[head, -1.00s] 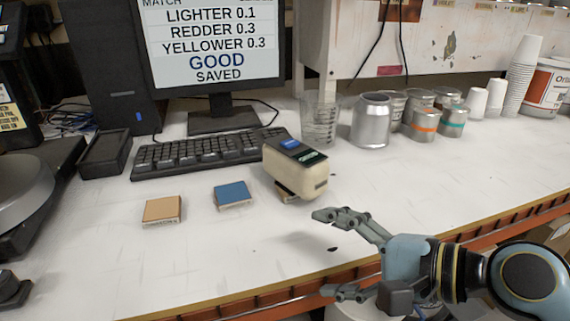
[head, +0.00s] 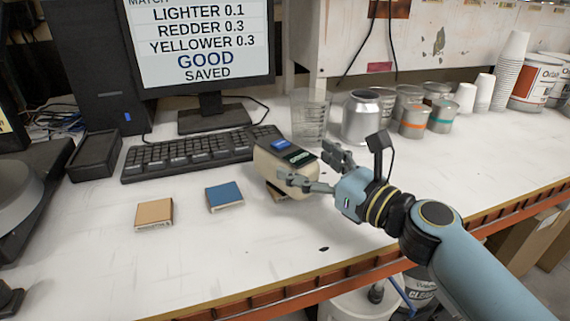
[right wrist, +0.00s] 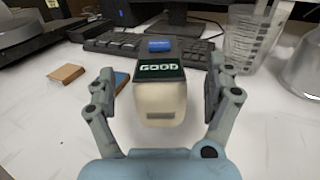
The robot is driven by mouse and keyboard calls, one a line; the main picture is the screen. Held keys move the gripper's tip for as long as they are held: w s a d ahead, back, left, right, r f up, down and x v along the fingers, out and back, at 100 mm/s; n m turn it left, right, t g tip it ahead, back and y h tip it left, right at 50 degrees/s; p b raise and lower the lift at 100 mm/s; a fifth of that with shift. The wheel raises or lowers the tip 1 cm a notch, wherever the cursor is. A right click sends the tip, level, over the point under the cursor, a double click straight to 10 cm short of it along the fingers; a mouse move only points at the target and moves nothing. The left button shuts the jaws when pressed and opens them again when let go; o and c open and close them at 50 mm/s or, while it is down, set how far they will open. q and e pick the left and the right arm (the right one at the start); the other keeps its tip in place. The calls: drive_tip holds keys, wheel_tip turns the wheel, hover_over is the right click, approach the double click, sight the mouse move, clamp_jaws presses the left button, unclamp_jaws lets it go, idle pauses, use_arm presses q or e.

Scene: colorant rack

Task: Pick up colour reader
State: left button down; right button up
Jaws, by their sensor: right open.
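The colour reader (head: 280,164) is a cream block with a blue button and a small dark screen on top. It stands on the white bench in front of the keyboard's right end. In the right wrist view the reader (right wrist: 160,100) shows GOOD on its screen and sits between the two fingers. My right gripper (head: 312,170) is open, with one finger on each side of the reader and gaps showing in the right wrist view (right wrist: 158,95). The reader's underside is partly hidden by the near finger. My left gripper is not in view.
A blue tile (head: 224,196) and a tan tile (head: 154,213) lie left of the reader. The keyboard (head: 195,153) and a clear beaker (head: 309,120) are behind it. A silver can (head: 361,118) stands close beyond my gripper. The front bench is mostly clear.

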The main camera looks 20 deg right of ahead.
sight(292, 153)
drive_tip(key=x, duration=0.4)
drive_tip(key=shift+w+a+f, duration=0.1)
drive_tip(key=shift+w+a, duration=0.1)
drive_tip(key=shift+w, duration=0.1)
drive_tip(key=c, duration=1.7)
